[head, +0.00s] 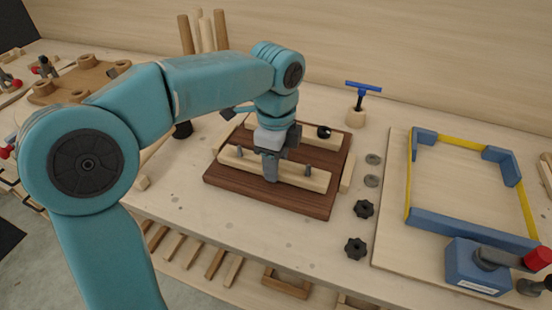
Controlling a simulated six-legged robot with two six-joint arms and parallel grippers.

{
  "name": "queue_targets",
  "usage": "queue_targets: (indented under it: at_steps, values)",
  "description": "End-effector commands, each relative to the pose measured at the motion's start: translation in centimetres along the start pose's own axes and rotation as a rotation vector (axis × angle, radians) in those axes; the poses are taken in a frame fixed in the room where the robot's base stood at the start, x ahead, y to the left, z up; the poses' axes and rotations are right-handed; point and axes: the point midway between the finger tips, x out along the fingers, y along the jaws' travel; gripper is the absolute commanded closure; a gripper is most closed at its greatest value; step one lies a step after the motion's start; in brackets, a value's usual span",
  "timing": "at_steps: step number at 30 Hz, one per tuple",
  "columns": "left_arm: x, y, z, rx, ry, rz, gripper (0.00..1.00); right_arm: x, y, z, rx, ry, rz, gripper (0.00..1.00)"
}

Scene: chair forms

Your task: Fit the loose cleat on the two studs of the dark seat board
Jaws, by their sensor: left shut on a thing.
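The dark seat board (222,182) lies flat on the bench in the middle of the head view. A pale wooden cleat (318,181) runs across its near half. Two grey studs (238,153) and (308,170) show at the cleat, one on each side of my gripper; whether the cleat is fully down on them I cannot tell. My left gripper (270,172) points down at the cleat's middle and is shut on it, hiding that part. A second pale bar with a black knob (324,131) lies on the board's far half. My right gripper is not in view.
Two black star knobs (355,248) and grey washers (372,181) lie right of the board. A blue-cornered frame jig (462,230) with a red-handled clamp (536,258) stands further right. A blue T-handled tool (363,90) stands behind. The bench before the board is clear.

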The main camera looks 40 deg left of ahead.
Motion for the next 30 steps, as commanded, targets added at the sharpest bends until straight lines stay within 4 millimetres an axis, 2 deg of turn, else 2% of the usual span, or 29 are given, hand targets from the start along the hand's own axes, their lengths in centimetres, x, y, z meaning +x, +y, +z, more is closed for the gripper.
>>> queue_targets:
  at_steps: [17,18,20,21,30]
  values:
    - [0.61,0.00,0.01,0.000,0.000,0.000,0.87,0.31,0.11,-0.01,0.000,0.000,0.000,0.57]
    - [0.59,0.00,0.01,0.000,0.000,0.000,0.46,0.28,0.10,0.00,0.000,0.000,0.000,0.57]
    - [0.57,0.00,0.01,0.000,0.000,0.000,0.27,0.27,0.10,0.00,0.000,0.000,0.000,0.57]
    - [0.58,0.00,0.01,0.000,0.000,0.000,0.23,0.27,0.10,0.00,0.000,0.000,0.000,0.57]
    - [0.33,-0.01,0.00,0.000,0.000,0.000,0.23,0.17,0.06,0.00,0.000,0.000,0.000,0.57]
